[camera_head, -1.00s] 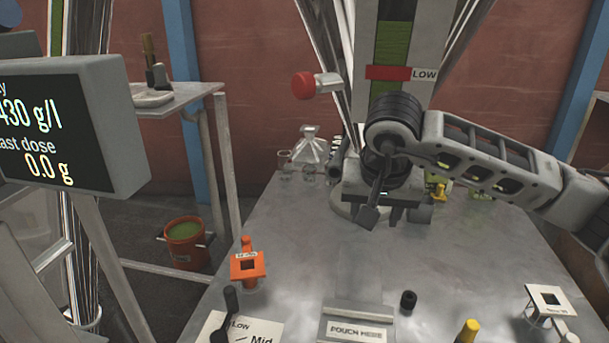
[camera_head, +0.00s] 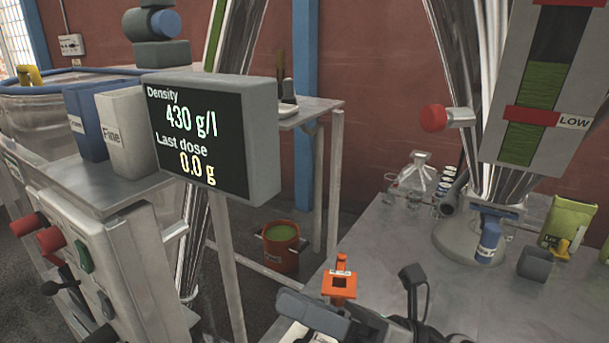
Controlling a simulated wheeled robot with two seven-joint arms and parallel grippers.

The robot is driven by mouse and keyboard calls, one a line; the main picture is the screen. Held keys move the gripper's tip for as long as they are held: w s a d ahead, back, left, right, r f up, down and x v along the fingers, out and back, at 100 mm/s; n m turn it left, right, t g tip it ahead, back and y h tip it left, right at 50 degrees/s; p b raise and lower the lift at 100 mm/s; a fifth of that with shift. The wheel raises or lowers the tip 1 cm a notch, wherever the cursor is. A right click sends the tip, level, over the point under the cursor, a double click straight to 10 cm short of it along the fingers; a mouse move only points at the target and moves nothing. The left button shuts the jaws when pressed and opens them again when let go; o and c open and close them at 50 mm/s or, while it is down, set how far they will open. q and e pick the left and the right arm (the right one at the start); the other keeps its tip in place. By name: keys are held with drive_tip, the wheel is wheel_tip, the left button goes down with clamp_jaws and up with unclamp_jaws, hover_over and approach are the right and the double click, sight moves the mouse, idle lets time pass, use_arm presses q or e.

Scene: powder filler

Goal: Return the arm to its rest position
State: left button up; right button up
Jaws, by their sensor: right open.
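My right gripper (camera_head: 378,306) is low at the bottom edge of the head view, in front of the steel table and close to the orange stand. It is open, with nothing visible between its fingers. One dark fingertip points up, and a grey part lies to its left. Most of the right arm is out of the picture. My left gripper is not in view. The filler's outlet at the right is clear of the arm, and a blue container (camera_head: 488,242) shows below it.
The orange stand (camera_head: 340,284) is right by the gripper on the table (camera_head: 385,232). The display (camera_head: 205,140) reads 430 g/l and 0.0 g. Glassware (camera_head: 416,180) stands at the back. An orange bucket (camera_head: 281,247) is on the floor.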

drive_tip(key=w+d+f+m+t+h, duration=0.2)
drive_tip(key=d+f+m+t+h, duration=0.3)
drive_tip(key=m, duration=0.8)
drive_tip(key=w+d+f+m+t+h, duration=0.35)
drive_tip(key=m+t+h, duration=0.3)
drive_tip(key=m, duration=0.65)
drive_tip(key=s+d+f+m+g+h, duration=0.2)
drive_tip(key=s+f+m+g+h, duration=0.1)
drive_tip(key=s+f+m, duration=0.2)
drive_tip(key=s+d+f+m+g+h, duration=0.3)
drive_tip(key=s+f+m, duration=0.3)
drive_tip(key=f+m, duration=0.3)
wheel_tip(320, 180, down, 5)
drive_tip(key=shift+d+r+m+p, duration=0.1)
drive_tip(key=shift+d+m+p, duration=0.2)
drive_tip(key=shift+p, duration=0.15)
